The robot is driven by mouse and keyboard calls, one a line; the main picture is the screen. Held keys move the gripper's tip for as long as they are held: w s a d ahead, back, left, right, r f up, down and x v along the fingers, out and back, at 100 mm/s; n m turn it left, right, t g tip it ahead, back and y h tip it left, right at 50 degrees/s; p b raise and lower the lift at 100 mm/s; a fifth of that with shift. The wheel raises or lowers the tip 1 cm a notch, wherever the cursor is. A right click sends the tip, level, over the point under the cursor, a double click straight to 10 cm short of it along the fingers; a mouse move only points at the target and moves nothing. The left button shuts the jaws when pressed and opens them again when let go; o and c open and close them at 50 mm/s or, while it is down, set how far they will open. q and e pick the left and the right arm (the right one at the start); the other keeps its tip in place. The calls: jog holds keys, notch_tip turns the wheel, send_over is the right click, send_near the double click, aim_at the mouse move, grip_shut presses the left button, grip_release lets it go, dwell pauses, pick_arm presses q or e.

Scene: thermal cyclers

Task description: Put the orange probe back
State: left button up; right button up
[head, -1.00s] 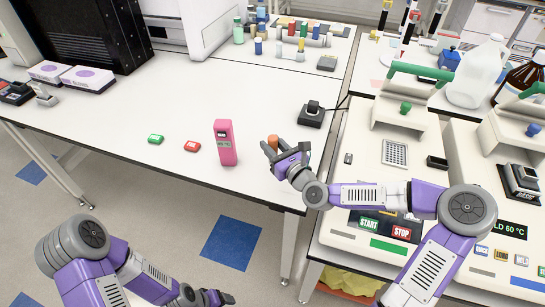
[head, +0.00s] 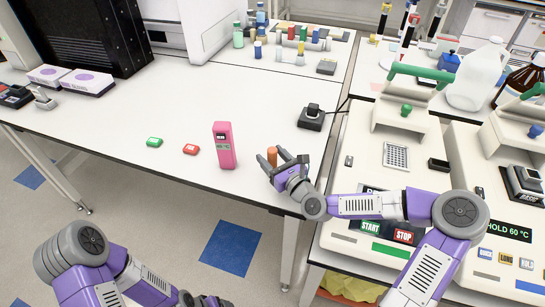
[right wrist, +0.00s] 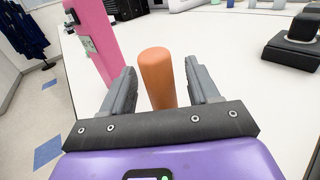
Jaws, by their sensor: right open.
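The orange probe (head: 272,154) is a short orange cylinder near the front right corner of the white table. It stands about upright between the fingers of my right gripper (head: 283,158). In the right wrist view the probe (right wrist: 157,75) is between the two open grey fingers, close to the left one, with a gap on the right. Its lower end is hidden, so I cannot tell whether it rests on the table. A pink handheld device (head: 224,146) with a small display stands upright just left of the gripper. My left gripper (head: 206,299) is low at the bottom edge, partly cut off.
A green block (head: 154,142) and a red block (head: 191,149) lie left of the pink device. A black holder (head: 312,117) sits behind the gripper. A thermal cycler (head: 365,170) stands to the right. The table's front edge is close to the gripper.

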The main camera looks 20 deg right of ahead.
jog(key=shift+r, duration=0.25)
jog(key=p+v, duration=0.3)
jog(key=v, duration=0.4)
jog(key=shift+s+d+r, duration=0.1)
jog(key=shift+s+d, duration=0.1)
jog(key=shift+s, duration=0.15)
jog(key=p+v, duration=0.1)
jog(key=p, duration=0.5)
jog(key=p+v, duration=0.2)
jog(key=p, duration=0.3)
jog(key=shift+s+d+r+p, duration=0.1)
jog(key=shift+s+d+p, duration=0.1)
jog(key=shift+d+p, duration=0.15)
jog(key=shift+s+a+f+p, duration=0.2)
jog(key=shift+s+p, duration=0.2)
jog(key=shift+p, duration=0.4)
jog(key=shift+s+f, duration=0.1)
